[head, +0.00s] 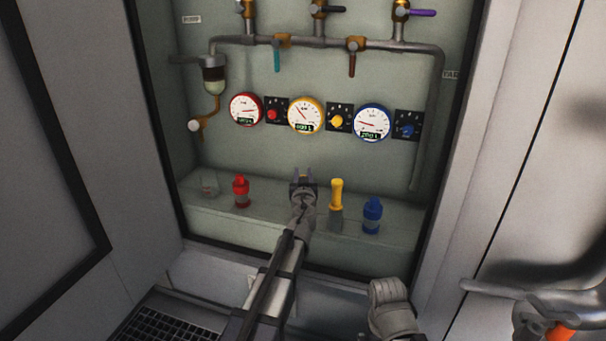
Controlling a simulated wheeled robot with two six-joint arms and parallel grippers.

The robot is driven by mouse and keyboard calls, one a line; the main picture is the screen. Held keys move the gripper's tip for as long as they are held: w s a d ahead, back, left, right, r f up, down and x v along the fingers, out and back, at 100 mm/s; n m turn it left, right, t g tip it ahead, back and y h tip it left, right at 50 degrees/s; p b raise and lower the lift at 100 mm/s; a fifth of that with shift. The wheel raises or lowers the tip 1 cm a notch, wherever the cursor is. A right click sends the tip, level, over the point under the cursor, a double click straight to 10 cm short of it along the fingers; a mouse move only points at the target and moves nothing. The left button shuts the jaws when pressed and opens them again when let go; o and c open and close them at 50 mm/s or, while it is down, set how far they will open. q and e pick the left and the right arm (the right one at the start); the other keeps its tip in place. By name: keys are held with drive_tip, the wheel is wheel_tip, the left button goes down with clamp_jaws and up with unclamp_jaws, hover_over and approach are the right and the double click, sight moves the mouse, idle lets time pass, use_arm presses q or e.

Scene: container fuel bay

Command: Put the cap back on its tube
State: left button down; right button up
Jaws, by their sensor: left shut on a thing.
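My left gripper (304,178) is in front of the ledge, between the red tube and the yellow one. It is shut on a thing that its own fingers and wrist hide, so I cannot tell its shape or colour. A yellow-topped tube (336,205) with a grey lower part stands upright just right of the gripper, apart from it. A red tube (241,191) stands to the left, and a blue tube (372,215) stands at the right. No loose cap shows on the ledge.
Red (246,109), yellow (306,115) and blue (372,122) gauges are on the back wall, below a pipe (330,42) with valves. The bay's side walls bound the ledge (270,226).

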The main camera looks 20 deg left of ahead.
use_arm(q)
drive_tip(key=shift+f, duration=0.15)
drive_tip(key=shift+f+b, duration=1.05)
drive_tip(key=shift+b, duration=0.2)
drive_tip(key=shift+f, duration=0.15)
drive_tip(key=shift+f+b, duration=0.45)
drive_tip(key=shift+b, duration=0.1)
drive_tip(key=shift+c, duration=2.4)
unclamp_jaws()
drive_tip(key=shift+r, duration=0.1)
